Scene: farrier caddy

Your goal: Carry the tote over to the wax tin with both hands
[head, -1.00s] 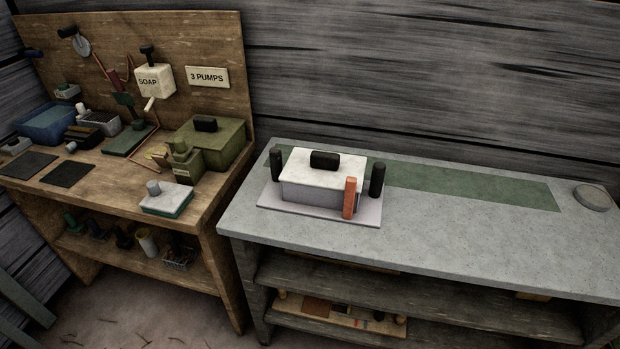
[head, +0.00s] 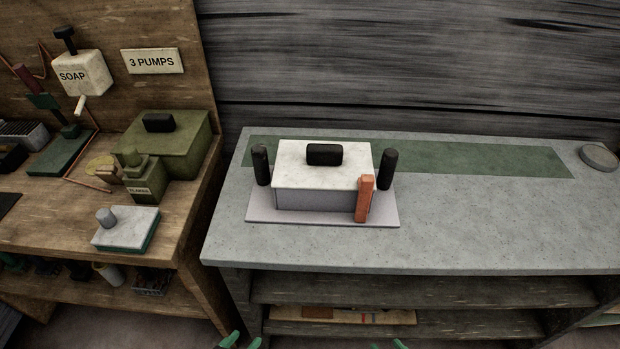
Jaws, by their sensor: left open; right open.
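The tote (head: 325,218) is a pale flat base with a black upright handle at its left end (head: 261,166) and another at its right end (head: 386,169). It stands on the grey bench and carries a white lidded box (head: 305,180) with a black knob, and an orange-red upright block (head: 363,199). The wax tin (head: 599,157), round and grey, sits at the bench's far right. My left gripper (head: 241,341) and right gripper (head: 388,345) show only as green fingertips at the bottom edge, below the tote, open and not touching it.
A green strip (head: 470,158) runs along the back of the grey bench (head: 480,220) towards the tin. The bench between tote and tin is clear. A wooden workbench (head: 60,215) with a green box (head: 185,140) and a soap dispenser (head: 82,74) stands at left.

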